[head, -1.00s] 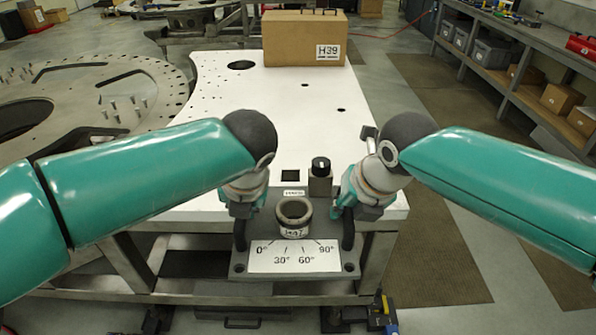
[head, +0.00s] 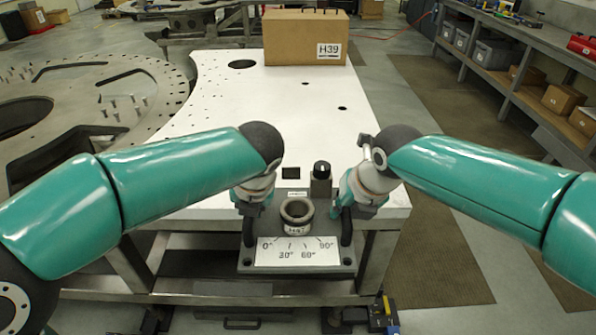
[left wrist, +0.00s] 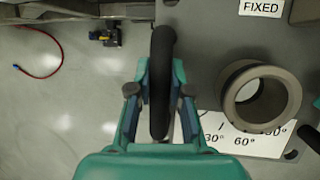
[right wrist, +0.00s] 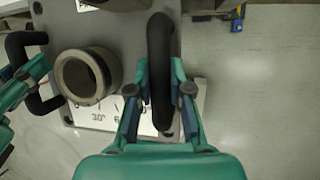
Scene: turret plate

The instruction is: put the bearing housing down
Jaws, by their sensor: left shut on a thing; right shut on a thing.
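The bearing housing shows in the head view as a short grey ring (head: 297,211) with a white label reading H47, standing on a dark grey plate (head: 247,266). A white angle scale (head: 297,252) marked 0° to 90° lies in front of the ring. Black bar handles stand at the plate's left and right. My left gripper (left wrist: 160,90) is shut on the left handle (left wrist: 160,55). My right gripper (right wrist: 161,90) is shut on the right handle (right wrist: 160,45). The plate lies at the table's front edge; whether it touches anything beneath is hidden.
The white table (head: 290,105) is mostly clear behind the plate. A small block with a black knob (head: 321,170) stands close behind the ring. A cardboard box labelled H39 (head: 290,42) stands at the far end. A shelf bench is at the right.

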